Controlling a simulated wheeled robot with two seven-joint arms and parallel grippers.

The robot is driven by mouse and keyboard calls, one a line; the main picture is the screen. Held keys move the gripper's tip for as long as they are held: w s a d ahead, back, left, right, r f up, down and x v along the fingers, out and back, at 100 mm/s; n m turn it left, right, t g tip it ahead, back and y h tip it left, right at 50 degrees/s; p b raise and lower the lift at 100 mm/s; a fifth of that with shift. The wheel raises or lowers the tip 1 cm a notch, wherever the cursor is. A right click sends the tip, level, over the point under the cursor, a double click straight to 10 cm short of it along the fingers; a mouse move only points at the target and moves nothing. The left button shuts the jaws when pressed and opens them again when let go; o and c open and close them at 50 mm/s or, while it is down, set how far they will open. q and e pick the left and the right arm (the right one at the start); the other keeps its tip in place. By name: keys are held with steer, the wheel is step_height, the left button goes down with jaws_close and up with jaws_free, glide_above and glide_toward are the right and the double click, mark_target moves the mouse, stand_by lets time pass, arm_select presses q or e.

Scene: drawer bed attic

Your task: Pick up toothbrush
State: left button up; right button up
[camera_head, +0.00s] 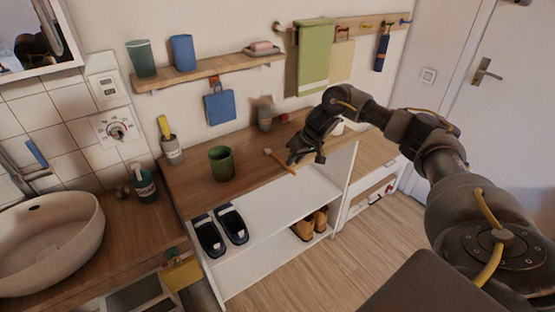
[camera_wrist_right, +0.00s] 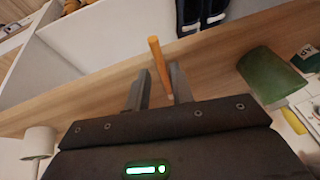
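The toothbrush (camera_head: 280,160) is a thin orange stick with a paler end, lying on the wooden counter (camera_head: 200,192) right of the green cup (camera_head: 221,163). My right gripper (camera_head: 306,157) is low over the counter at the toothbrush's right end. In the right wrist view, the orange toothbrush handle (camera_wrist_right: 157,55) reaches in between the two fingers of the right gripper (camera_wrist_right: 160,72). The fingers stand apart, with a gap to the left of the handle. Whether the right finger touches it I cannot tell. My left gripper is not in view.
The green cup also shows in the right wrist view (camera_wrist_right: 270,76). A sink (camera_head: 50,235) is at the left.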

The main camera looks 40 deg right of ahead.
mark_target(291, 169)
steer(key=x, duration=0.3)
steer(key=shift+w+f, duration=0.1)
steer(key=shift+f, duration=0.05)
jaws_close()
